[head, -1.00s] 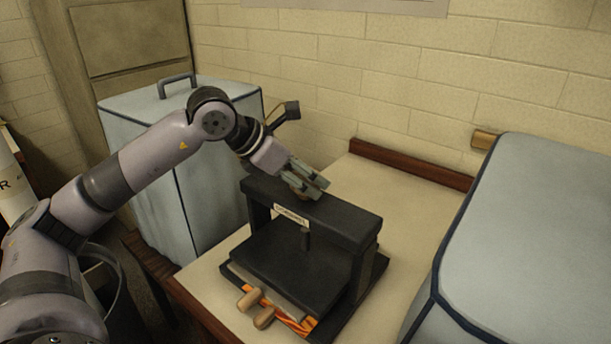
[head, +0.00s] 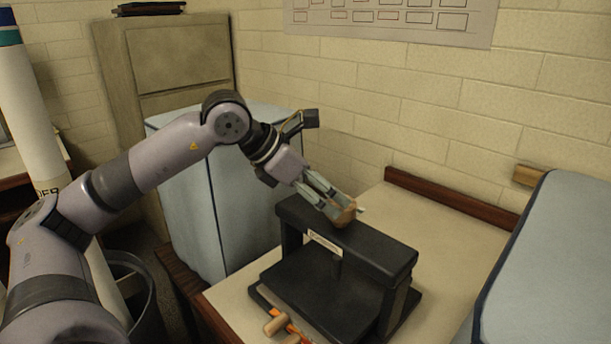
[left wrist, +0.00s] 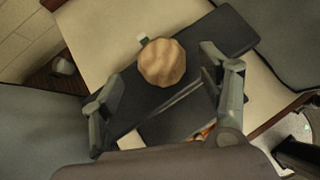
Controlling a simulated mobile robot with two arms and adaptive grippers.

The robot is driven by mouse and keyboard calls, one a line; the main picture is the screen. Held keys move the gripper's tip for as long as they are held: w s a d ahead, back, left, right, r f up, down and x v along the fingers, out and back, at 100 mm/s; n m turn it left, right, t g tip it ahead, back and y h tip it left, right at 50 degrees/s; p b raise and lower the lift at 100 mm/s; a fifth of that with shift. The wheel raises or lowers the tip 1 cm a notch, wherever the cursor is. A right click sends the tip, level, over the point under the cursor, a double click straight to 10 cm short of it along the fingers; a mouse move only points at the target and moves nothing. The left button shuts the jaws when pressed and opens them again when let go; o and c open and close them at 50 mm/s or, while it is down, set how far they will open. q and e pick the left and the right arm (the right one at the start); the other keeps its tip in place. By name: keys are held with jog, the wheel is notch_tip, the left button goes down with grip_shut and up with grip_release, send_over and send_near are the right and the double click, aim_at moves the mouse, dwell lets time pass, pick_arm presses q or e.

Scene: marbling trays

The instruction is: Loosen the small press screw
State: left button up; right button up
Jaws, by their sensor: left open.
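The small press (head: 375,246) is black and stands on the pale worktop. A round, scalloped wooden knob (head: 342,213) tops its screw on the upper beam. My left gripper (head: 337,206) is open at the knob, coming down from the upper left. In the left wrist view the knob (left wrist: 162,62) shows whole, just beyond and between the spread fingers (left wrist: 163,78). I cannot tell whether a finger touches it. My right gripper is out of view.
Wooden handles (head: 278,325) and something orange lie at the press's front edge. A pale blue covered box (head: 555,260) stands close on the right, another (head: 185,190) behind my left arm. A brown rail (head: 440,195) edges the worktop at the wall.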

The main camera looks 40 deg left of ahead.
pick_arm(q)
jog(key=v, duration=0.6)
jog(key=shift+s+r, duration=0.2)
jog(key=shift+s, duration=0.05)
dwell(1.3)
